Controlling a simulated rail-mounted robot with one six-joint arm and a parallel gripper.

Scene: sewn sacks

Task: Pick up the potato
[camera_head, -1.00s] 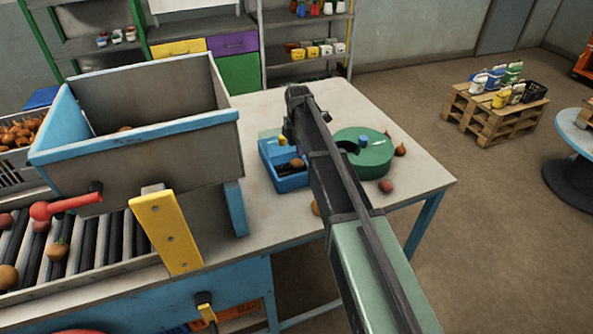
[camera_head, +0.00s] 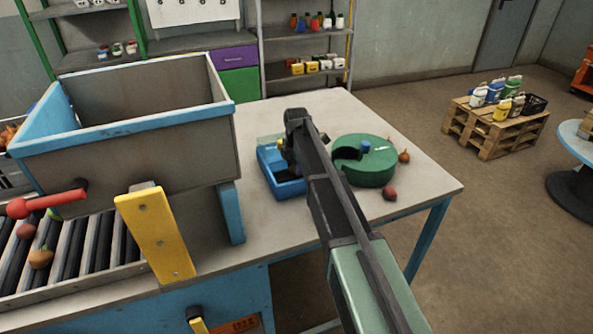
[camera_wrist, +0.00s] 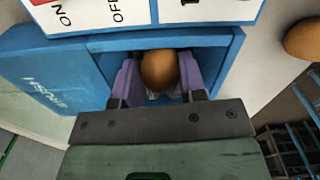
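The potato (camera_wrist: 159,70) is brown and rounded. In the wrist view it sits between the two purple fingers of my gripper (camera_wrist: 157,64), inside the outline of a blue bin (camera_wrist: 88,42). The fingers flank the potato closely on both sides; I cannot tell whether both press on it. In the head view my gripper (camera_head: 286,153) points down at the blue bin (camera_head: 290,191) on the table, and the potato is not clearly visible there.
A green round container (camera_head: 368,175) stands right of the bin, with a reddish vegetable (camera_head: 389,193) and an onion (camera_head: 404,156) beside it. A large hopper (camera_head: 130,140) stands at left. Another brown vegetable (camera_wrist: 304,40) lies beside the bin.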

